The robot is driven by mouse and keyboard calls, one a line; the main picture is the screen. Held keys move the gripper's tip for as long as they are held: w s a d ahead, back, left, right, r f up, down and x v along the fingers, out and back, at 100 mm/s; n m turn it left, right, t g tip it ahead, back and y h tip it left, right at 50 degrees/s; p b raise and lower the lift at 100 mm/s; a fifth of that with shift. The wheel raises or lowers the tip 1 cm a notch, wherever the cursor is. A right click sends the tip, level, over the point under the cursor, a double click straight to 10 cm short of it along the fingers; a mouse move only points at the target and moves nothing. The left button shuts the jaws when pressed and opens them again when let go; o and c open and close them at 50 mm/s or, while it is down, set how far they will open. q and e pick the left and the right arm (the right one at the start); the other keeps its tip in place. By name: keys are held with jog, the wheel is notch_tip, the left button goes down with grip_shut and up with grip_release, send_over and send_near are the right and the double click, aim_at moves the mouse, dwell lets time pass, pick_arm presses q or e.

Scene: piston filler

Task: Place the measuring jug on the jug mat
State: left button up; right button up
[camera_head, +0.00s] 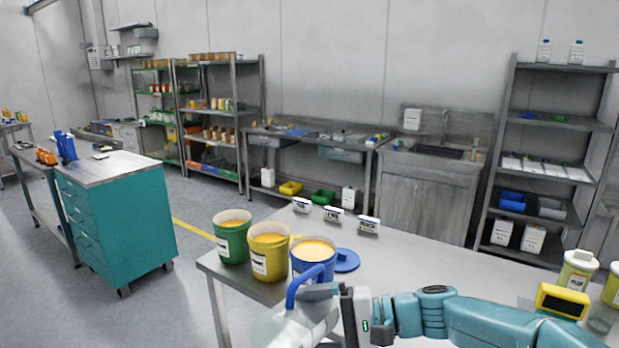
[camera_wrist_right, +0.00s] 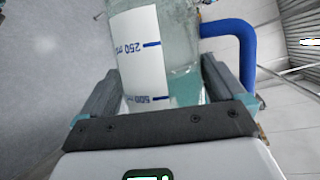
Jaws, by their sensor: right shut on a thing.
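The measuring jug (camera_head: 283,330) is clear, with a blue handle (camera_head: 300,284), at the bottom of the head view. My right gripper (camera_head: 320,293) is shut on it, in front of the table's near edge. In the right wrist view the jug (camera_wrist_right: 148,50) sits between the two fingers of the gripper (camera_wrist_right: 160,88), with 250 and 500 ml marks visible and its handle to the right. The jug's base is cut off in the head view. I cannot make out a jug mat. My left gripper is not in view.
The steel table (camera_head: 430,262) holds green (camera_head: 232,242), yellow (camera_head: 268,258) and blue (camera_head: 313,262) tubs of yellow contents. A blue lid-like disc (camera_head: 347,261) and several label blocks (camera_head: 334,214) lie nearby. A yellow-and-black device (camera_head: 562,301) is at right. The table's middle is clear.

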jog(key=w+d+f+m+t+h, duration=0.15)
jog(key=d+f+m+t, duration=0.3)
jog(key=d+f, duration=1.05)
jog(key=s+d+f+m+t+h, duration=0.1)
jog(key=s+d+f+t, duration=0.2)
jog(key=s+f, duration=0.5)
jog(key=shift+s+d, duration=0.2)
jog(key=shift+d, duration=0.5)
jog(key=shift+m+h, duration=0.25)
